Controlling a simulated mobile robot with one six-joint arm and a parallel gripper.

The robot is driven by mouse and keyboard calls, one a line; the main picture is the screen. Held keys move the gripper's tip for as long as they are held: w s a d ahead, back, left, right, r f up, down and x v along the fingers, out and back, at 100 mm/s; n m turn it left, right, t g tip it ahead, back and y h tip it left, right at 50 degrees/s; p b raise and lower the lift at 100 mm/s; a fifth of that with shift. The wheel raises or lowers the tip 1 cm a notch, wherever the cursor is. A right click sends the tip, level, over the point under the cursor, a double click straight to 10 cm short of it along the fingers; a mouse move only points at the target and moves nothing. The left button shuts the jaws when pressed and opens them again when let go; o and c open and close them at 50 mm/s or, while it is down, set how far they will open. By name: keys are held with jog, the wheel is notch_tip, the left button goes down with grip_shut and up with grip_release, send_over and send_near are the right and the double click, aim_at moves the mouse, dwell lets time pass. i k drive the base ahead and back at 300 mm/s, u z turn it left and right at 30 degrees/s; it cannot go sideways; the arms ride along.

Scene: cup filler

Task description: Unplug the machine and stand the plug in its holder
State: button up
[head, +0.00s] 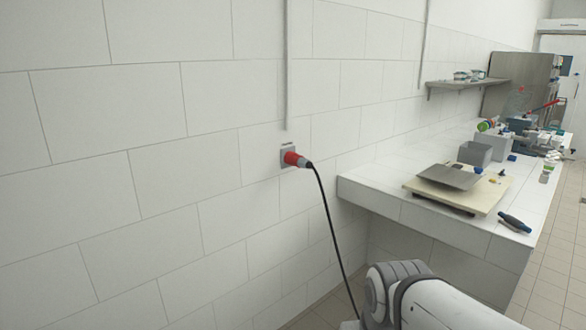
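The red plug (293,159) sits in the grey wall socket (284,156) on the tiled wall, near the middle of the head view. Its black cable (326,210) hangs from the plug down towards the floor, and its lower end passes behind my arm. My arm shows as a white and grey link at the bottom of the view. My gripper is out of view. I cannot make out a plug holder. Equipment stands at the far end of the counter, but I cannot tell which part the plug feeds.
A white tiled counter (470,232) runs along the wall at right. It bears a board with a metal plate (450,177), a grey box (475,154) and a dark-handled tool (514,223). A shelf (468,83) hangs above. The wall around the socket is clear.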

aim_at(298, 160)
jog(key=z, duration=1.4)
jog(key=i, duration=2.25)
jog(key=u, duration=2.3)
jog(key=i, duration=0.35)
jog(key=z, duration=0.25)
